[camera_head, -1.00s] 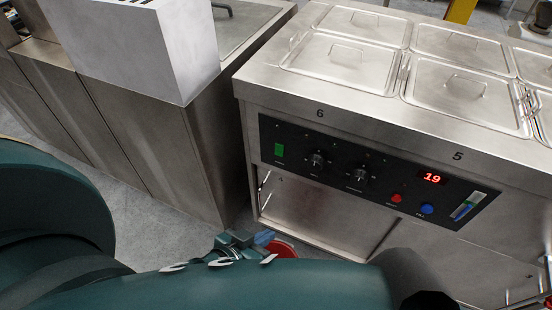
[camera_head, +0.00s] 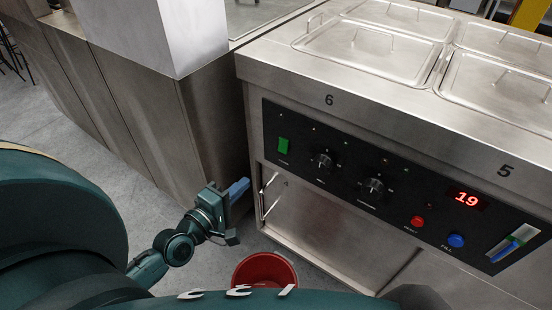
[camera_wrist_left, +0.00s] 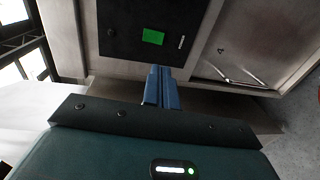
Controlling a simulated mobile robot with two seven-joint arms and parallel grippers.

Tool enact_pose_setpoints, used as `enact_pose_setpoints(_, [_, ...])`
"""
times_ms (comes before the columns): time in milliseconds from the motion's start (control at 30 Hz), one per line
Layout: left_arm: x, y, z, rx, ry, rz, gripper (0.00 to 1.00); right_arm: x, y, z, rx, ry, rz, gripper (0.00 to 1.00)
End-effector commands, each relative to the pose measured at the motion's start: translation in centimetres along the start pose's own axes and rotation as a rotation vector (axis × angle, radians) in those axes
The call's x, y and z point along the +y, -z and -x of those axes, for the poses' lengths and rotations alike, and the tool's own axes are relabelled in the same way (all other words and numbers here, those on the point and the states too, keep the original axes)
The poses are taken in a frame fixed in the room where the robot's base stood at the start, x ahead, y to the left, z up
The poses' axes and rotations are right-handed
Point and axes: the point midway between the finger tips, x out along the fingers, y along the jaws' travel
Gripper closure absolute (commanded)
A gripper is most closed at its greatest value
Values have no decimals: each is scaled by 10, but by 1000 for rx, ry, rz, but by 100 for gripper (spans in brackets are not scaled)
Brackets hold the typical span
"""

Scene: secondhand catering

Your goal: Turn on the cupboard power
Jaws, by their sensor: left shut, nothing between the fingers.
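The steel hot cupboard (camera_head: 320,215) has a black control panel (camera_head: 345,160) on its front. A green switch (camera_head: 283,146) sits at the panel's left end, and it also shows in the left wrist view (camera_wrist_left: 153,37). Two black knobs (camera_head: 323,161) and (camera_head: 373,187), a red button (camera_head: 417,221), a blue button (camera_head: 456,240) and a red display reading 19 (camera_head: 466,198) are to its right. My left gripper (camera_head: 240,187), with blue fingers, is shut and empty, below and left of the switch, apart from the panel. The right gripper is not in view.
Lidded steel pans (camera_head: 362,50) fill the cupboard top. A steel counter (camera_head: 165,120) with a pale box (camera_head: 150,35) stands to the left. A red bucket (camera_head: 265,270) is on the floor below the panel. A wire handle (camera_head: 268,195) sticks out beside the gripper.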

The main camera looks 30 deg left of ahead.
Motion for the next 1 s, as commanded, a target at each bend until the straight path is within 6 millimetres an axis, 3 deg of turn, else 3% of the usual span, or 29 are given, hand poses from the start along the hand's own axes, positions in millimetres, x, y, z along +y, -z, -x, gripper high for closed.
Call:
enact_pose_setpoints(167, [0, 0, -1, -1, 1, -2, 100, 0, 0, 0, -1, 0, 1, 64])
enact_pose_setpoints(333, [0, 0, -16, 0, -2, -2, 100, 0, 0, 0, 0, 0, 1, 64])
enact_pose_setpoints(800, [-1, -1, -110, -2, 0, -2, 100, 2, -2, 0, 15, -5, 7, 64])
enact_pose_setpoints(1000, [-1, -1, -134, -1, 1, -4, 100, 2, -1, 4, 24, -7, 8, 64])
